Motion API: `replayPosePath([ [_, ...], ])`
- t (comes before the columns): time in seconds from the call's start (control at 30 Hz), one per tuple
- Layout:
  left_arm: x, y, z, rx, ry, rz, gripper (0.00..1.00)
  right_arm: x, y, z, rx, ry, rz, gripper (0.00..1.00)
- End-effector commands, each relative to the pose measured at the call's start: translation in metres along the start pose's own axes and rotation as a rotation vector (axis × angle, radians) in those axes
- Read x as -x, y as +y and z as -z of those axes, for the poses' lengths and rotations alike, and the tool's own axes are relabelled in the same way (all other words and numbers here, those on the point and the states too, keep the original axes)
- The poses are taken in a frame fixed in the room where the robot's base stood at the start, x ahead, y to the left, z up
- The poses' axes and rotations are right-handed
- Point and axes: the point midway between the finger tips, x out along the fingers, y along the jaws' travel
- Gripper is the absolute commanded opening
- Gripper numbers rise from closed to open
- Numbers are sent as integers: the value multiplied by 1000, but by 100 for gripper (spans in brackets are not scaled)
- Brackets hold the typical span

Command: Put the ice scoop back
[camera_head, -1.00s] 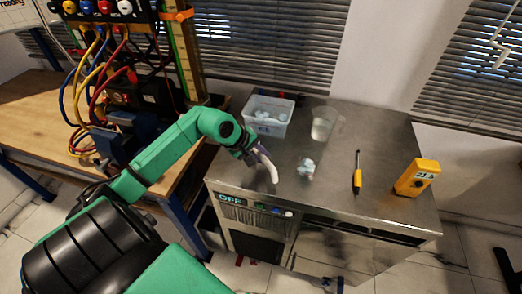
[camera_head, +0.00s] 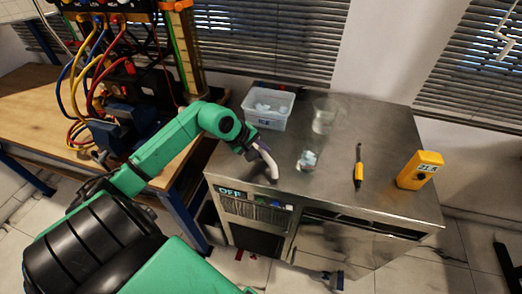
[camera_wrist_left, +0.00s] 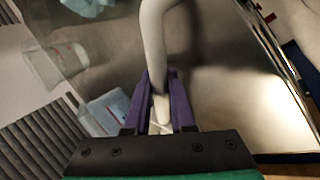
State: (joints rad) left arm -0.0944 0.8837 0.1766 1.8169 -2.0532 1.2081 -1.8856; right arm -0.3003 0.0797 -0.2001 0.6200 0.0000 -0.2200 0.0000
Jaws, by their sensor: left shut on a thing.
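My left gripper (camera_head: 257,149) is shut on a pale, curved piece, which looks like the ice scoop (camera_head: 270,162). It holds the scoop over the front left of the metal counter top. In the left wrist view the purple fingers (camera_wrist_left: 159,105) clasp the pale scoop (camera_wrist_left: 158,45), which bends away at the top; its far end is out of that view. A clear tub (camera_head: 268,121) labelled ICE, with ice in it, stands behind the gripper at the counter's back left. I cannot tell whether the scoop touches the counter. My right gripper is not in view.
A glass with ice (camera_head: 307,160) stands right of the scoop, with a clear beaker (camera_head: 323,116) behind it. A yellow-black tool (camera_head: 358,167) and a yellow meter (camera_head: 420,170) are farther right. A wooden bench (camera_head: 40,108) with cables is at left.

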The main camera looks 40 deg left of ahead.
Motion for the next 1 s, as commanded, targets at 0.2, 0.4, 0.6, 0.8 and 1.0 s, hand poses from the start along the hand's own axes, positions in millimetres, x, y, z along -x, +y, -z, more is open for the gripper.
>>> replayPosePath([
  [0.2,-4,-3,0,0,0,0,0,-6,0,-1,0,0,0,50],
  [0.4,-3,-2,0,0,0,1,57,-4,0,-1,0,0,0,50],
  [0.6,-3,-4,0,1,-1,5,57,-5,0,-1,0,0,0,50],
  [0.8,19,-5,1,-3,3,4,57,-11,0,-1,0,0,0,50],
  [1.0,71,-4,0,-1,3,-2,57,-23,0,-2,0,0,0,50],
])
